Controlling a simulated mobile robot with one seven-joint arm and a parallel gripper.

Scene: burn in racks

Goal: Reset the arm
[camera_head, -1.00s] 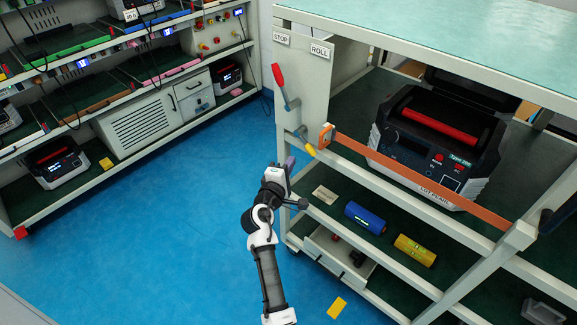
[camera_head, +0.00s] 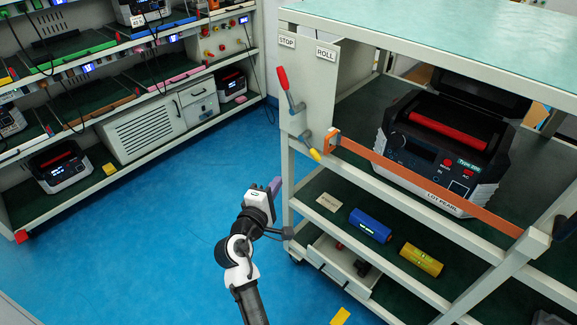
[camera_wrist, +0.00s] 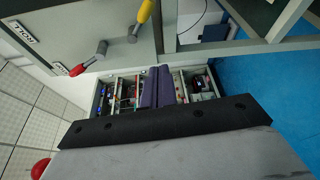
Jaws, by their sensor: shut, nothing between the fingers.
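My arm reaches up from the bottom of the head view over the blue floor. My gripper (camera_head: 275,186) is left of the cart's front post and apart from it, as far as I can tell. In the wrist view its purple fingers (camera_wrist: 158,87) are pressed together with nothing between them.
The cart (camera_head: 310,95) on the right has a red-handled lever (camera_head: 284,80), an orange strap (camera_head: 430,185) and a power unit (camera_head: 445,150). Blue (camera_head: 370,225) and yellow (camera_head: 421,259) cylinders lie on its lower shelf. A rack (camera_head: 100,165) stands left. Blue floor (camera_head: 165,235) between is open.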

